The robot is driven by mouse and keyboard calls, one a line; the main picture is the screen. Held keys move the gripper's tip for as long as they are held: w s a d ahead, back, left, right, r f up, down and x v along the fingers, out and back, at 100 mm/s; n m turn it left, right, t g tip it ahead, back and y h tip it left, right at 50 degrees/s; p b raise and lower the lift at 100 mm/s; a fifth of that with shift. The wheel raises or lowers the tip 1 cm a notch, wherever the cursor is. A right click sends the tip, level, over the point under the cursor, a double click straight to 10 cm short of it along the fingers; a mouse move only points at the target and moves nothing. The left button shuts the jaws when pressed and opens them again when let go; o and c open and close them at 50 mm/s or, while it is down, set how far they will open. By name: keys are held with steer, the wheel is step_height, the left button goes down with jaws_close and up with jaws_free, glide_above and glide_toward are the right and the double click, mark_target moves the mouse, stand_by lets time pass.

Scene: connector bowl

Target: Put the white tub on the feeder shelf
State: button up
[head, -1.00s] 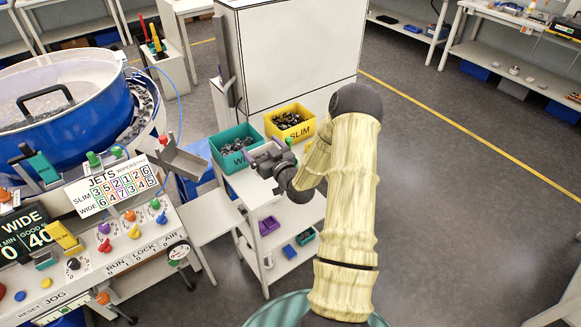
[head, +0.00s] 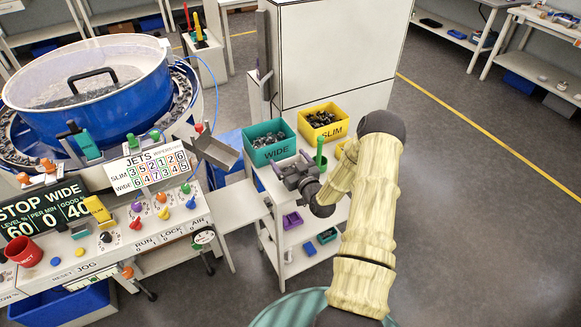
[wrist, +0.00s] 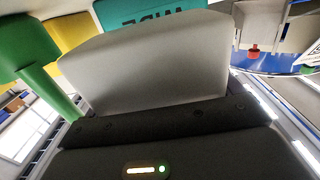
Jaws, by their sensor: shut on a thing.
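A pale grey-white tub (wrist: 160,65) fills the middle of the wrist view, just beyond the dark gripper body. My gripper (head: 287,176) is shut on it. In the head view the tub is small and hard to tell from the gripper and the white cart top behind. My gripper is above the front part of the cart, in front of the teal WIDE bin (head: 269,155). A low white shelf (head: 238,203) stands between the control console and the cart, below the metal chute (head: 216,150). I cannot tell whether it is the feeder shelf.
The yellow SLIM bin (head: 324,136) stands beside the teal bin on the cart. A green upright tool (head: 319,157) is close to my gripper. The blue bowl feeder (head: 92,95) and control console (head: 120,215) are at left. Open floor (head: 470,220) lies at right.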

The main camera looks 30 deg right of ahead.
mark_target(288, 165)
steer(key=shift+f, duration=1.6)
steer(key=shift+f, duration=0.1)
steer(key=o, duration=0.7)
steer(key=s+b, duration=0.2)
steer(key=s, duration=1)
steer(key=shift+d+b, duration=0.2)
steer(key=shift+b, duration=0.2)
